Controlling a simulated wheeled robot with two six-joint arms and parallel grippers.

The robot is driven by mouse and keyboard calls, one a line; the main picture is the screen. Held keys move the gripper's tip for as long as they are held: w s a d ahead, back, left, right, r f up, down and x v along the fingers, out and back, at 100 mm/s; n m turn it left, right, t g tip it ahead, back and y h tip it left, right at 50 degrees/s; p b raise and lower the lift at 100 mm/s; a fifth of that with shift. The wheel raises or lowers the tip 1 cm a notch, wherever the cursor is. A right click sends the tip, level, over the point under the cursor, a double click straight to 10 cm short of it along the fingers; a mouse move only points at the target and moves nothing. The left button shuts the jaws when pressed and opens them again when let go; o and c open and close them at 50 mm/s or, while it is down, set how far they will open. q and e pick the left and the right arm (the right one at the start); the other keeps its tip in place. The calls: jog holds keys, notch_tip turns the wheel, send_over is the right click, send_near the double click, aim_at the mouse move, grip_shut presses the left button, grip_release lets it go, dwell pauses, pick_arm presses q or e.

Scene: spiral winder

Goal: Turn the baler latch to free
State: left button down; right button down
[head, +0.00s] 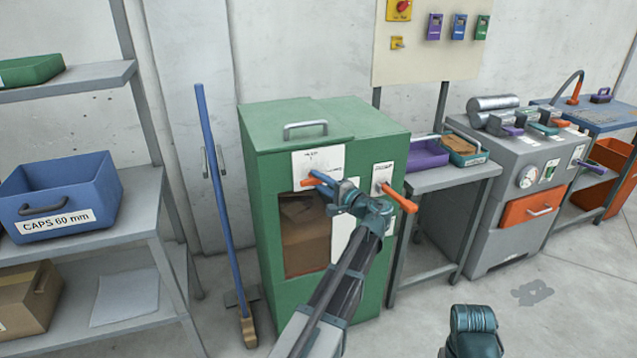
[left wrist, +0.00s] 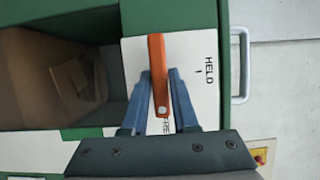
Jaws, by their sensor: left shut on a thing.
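The green baler (head: 276,185) stands ahead with a lidded top and an open front window showing brown material. The orange latch lever (head: 309,182) sits on a white plate (head: 318,160) above that window. In the left wrist view the lever (left wrist: 156,70) lies between the blue fingers of my left gripper (left wrist: 160,72), which is shut on it. The plate's HELD mark (left wrist: 208,70) is off to one side of the lever. Another word by the pivot is partly hidden. My left gripper (head: 323,187) also shows in the head view. My right gripper is out of view.
A second orange handle (head: 399,198) sits on the baler's right side, close to my left wrist. A broom (head: 220,200) leans at the left, beside a shelf with a blue bin (head: 60,196). A grey side table (head: 455,178) and grey machine (head: 500,190) stand right.

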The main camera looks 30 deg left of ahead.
pick_arm(q)
jog(key=c, duration=0.8)
grip_release()
jog(key=shift+o, duration=0.2)
jog(key=v, duration=1.4)
jog(key=s+d+f+g+h+p, duration=0.1)
jog(key=s+d+g+h+p, duration=0.4)
jog(key=s+d+h+p, duration=1.1)
jog(key=s+d+p, duration=0.5)
jog(key=s+d, duration=0.2)
jog(key=shift+s+g, duration=0.3)
jog(key=shift+g, duration=0.1)
